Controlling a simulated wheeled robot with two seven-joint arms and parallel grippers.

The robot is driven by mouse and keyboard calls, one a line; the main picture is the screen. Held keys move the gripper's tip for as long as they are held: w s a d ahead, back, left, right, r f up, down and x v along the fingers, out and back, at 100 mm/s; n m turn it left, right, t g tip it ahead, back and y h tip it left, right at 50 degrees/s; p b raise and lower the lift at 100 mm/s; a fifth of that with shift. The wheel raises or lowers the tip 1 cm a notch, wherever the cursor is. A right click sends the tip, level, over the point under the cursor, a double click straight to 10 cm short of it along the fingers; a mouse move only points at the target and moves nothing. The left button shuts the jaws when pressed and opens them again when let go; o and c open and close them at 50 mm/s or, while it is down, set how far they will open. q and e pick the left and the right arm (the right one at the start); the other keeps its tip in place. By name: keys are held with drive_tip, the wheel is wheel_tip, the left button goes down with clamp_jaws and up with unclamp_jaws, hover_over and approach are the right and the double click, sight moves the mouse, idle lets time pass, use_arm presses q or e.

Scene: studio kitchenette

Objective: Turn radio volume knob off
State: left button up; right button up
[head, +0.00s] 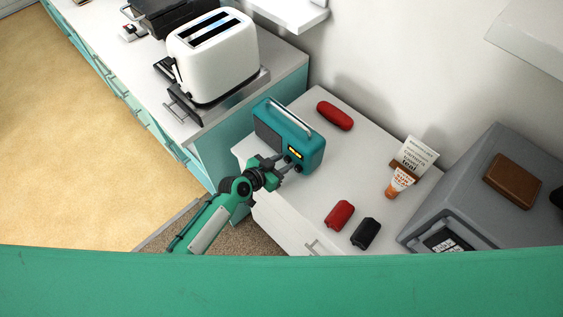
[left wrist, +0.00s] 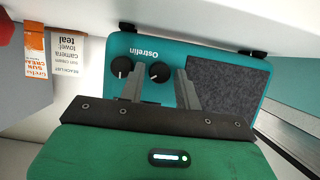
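The teal radio (head: 303,138) with a silver handle stands on the white cabinet top; its dark speaker cloth, display and knobs face my left arm. In the left wrist view the radio (left wrist: 150,50) appears upside down, with two black knobs on its front, one to the left (left wrist: 122,67) and one to the right (left wrist: 160,72). My left gripper (head: 280,165) is at the radio's front by the knobs. In the wrist view its fingers (left wrist: 157,77) are apart, with the right-hand knob showing between their tips. Whether they touch it I cannot tell. My right gripper is not in view.
On the white cabinet (head: 355,180) lie a red case (head: 335,115), a sunscreen tube (head: 400,182) beside a printed card (head: 415,155), a red item (head: 339,215) and a black item (head: 366,233). A white toaster (head: 212,55) stands on the counter; a grey unit (head: 470,190) is at right.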

use_arm(q)
drive_tip(key=c, duration=0.7)
drive_tip(key=shift+f+n+b, duration=0.15)
drive_tip(key=shift+n+b, duration=0.15)
drive_tip(key=shift+b, duration=0.55)
drive_tip(key=n+h+b, duration=0.1)
drive_tip(key=n+b, duration=0.1)
drive_tip(key=b, duration=0.1)
drive_tip(key=n+g+h+b, duration=0.1)
drive_tip(key=b, duration=0.3)
drive_tip(key=n+g+h+b, duration=0.1)
drive_tip(key=n+b, duration=0.1)
drive_tip(key=b, duration=0.2)
drive_tip(key=shift+w+a+f+n+h, duration=0.2)
drive_tip(key=shift+w+a+n+h, duration=0.05)
drive_tip(key=shift+n+h, duration=0.05)
drive_tip(key=shift+n+g+b, duration=0.3)
drive_tip(key=shift+n+b, duration=0.1)
drive_tip(key=shift+b, duration=0.25)
drive_tip(key=shift+r+n+h+b, duration=0.2)
drive_tip(key=shift+n+h+b, duration=0.1)
drive_tip(key=shift+b, duration=0.2)
